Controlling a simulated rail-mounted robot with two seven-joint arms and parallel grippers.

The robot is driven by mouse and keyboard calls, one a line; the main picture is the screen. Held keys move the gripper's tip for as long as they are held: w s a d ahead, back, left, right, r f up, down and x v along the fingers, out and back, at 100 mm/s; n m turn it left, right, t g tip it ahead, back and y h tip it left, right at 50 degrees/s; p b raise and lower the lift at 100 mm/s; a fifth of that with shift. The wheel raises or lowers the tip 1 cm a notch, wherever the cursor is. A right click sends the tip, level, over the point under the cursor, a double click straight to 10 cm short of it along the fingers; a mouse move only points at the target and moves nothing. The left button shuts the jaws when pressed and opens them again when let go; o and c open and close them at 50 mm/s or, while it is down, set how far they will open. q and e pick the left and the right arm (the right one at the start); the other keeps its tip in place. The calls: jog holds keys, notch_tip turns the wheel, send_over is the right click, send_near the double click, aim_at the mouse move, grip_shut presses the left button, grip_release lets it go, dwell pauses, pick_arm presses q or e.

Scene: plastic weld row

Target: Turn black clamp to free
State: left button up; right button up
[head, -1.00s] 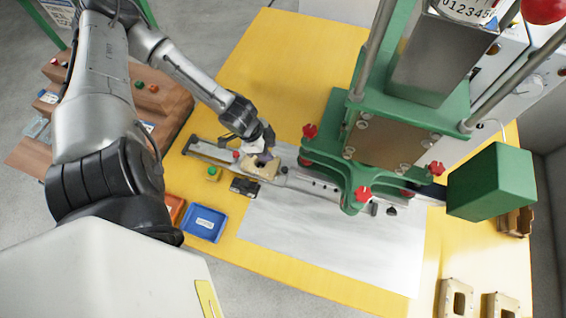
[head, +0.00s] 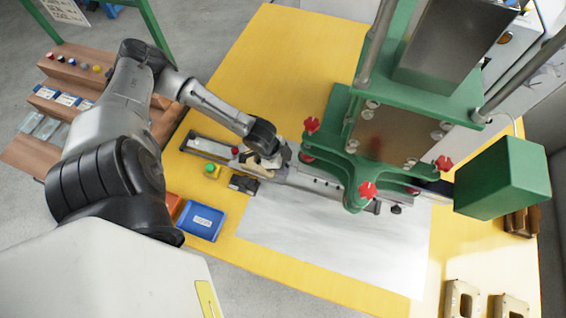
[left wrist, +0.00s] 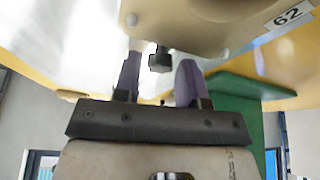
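The black clamp (left wrist: 159,60) shows in the left wrist view as a small dark knob below a tan part (left wrist: 215,22) labelled 62. My left gripper (left wrist: 158,75) is open, with one grey-purple finger on each side of the knob and gaps visible beside it. I cannot tell whether either finger touches it. In the head view, my left gripper (head: 278,158) is at the tan part (head: 257,166) on the metal rail; the arm hides its fingers and the clamp. My right gripper is not in view.
A green press (head: 400,140) with red knobs stands close to the right of my left gripper. White sheet (head: 330,240) covers open table in front.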

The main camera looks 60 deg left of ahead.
pick_arm(q)
jog(key=c, duration=0.6)
jog(key=shift+r+m+p, duration=0.15)
jog(key=shift+m+p, duration=0.25)
jog(key=shift+p, duration=0.3)
jog(key=shift+c, duration=0.2)
jog(key=shift+a+m+h+p, duration=0.1)
jog(key=shift+m+h+p, duration=0.2)
jog(key=shift+m+p, duration=0.35)
jog(key=shift+w+m+g+p, duration=0.1)
jog(key=shift+m+g+p, duration=0.45)
jog(key=shift+m, duration=0.4)
jog(key=shift+m+g+h, duration=0.25)
jog(key=shift+m+h, duration=0.15)
jog(key=shift+m, duration=0.5)
jog(key=o, duration=0.6)
